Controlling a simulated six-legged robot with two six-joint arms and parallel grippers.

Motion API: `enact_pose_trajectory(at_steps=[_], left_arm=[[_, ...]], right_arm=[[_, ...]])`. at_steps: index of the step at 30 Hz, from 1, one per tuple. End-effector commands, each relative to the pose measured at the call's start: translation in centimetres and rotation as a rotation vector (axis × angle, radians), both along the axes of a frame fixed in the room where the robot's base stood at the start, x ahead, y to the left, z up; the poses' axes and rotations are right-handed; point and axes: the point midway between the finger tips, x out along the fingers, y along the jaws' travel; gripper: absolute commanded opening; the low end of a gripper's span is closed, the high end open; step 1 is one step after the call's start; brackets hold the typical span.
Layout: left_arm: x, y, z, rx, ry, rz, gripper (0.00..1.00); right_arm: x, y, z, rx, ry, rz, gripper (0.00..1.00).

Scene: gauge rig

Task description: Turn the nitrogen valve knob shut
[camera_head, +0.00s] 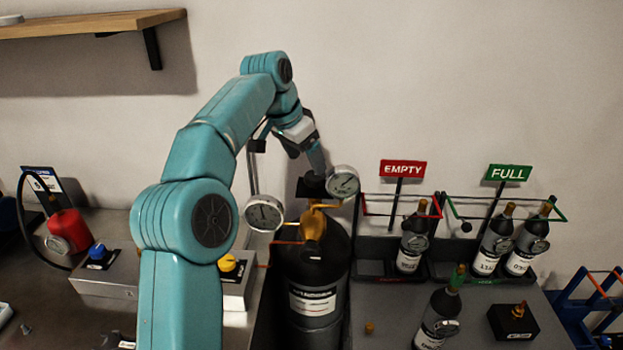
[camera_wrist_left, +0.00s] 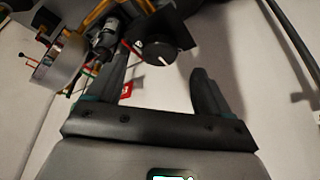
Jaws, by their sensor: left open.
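A large black gas cylinder (camera_head: 318,275) with a white label and brass fittings stands at the middle of the head view. Above it, between two round gauges (camera_head: 264,213) (camera_head: 342,182), is a black knob (camera_head: 308,188). In the left wrist view the knob (camera_wrist_left: 165,52) shows a dark round face with a white pointer line. My left gripper (camera_head: 318,166) points down at the knob from above. In the wrist view its fingers (camera_wrist_left: 160,70) are apart, with the knob beyond and between their tips; contact cannot be told. My right gripper is not in view.
Racks marked EMPTY (camera_head: 402,169) and FULL (camera_head: 509,173) hold small bottles at right. Another bottle (camera_head: 437,318) and a black block (camera_head: 513,321) stand in front. Boxes with blue (camera_head: 97,251) and yellow (camera_head: 228,263) knobs and a red canister (camera_head: 70,230) stand left.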

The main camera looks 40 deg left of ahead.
Motion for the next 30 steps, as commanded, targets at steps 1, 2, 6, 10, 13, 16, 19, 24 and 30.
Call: enact_pose_trajectory(at_steps=[1,2,6,10,13,16,19,24,30], left_arm=[[0.5,-0.1,-1.4,-0.002,0.002,-0.001,0.80],[0.7,-0.1,-1.9,-0.002,0.003,-0.001,0.80],[1.6,-0.1,-3.7,-0.002,0.002,-0.001,0.80],[2.1,0.0,-4.6,-0.001,0.001,0.000,0.80],[2.2,0.0,-4.8,0.000,-0.001,0.000,0.80],[2.2,0.0,-4.8,0.000,-0.001,0.000,0.80],[2.2,0.0,-4.8,0.000,0.000,0.000,0.80],[2.2,0.0,-4.8,0.000,0.000,0.000,0.31],[2.1,0.0,-4.8,0.000,0.001,-0.001,0.24]], right_arm=[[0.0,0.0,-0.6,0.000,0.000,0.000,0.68],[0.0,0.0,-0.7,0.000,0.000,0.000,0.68],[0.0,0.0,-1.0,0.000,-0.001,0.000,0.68],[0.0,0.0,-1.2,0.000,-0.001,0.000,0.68],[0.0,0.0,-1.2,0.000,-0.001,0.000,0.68],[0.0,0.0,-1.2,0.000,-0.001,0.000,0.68],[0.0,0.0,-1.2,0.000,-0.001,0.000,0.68],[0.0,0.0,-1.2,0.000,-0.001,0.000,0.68],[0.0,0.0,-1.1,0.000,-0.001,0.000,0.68]])
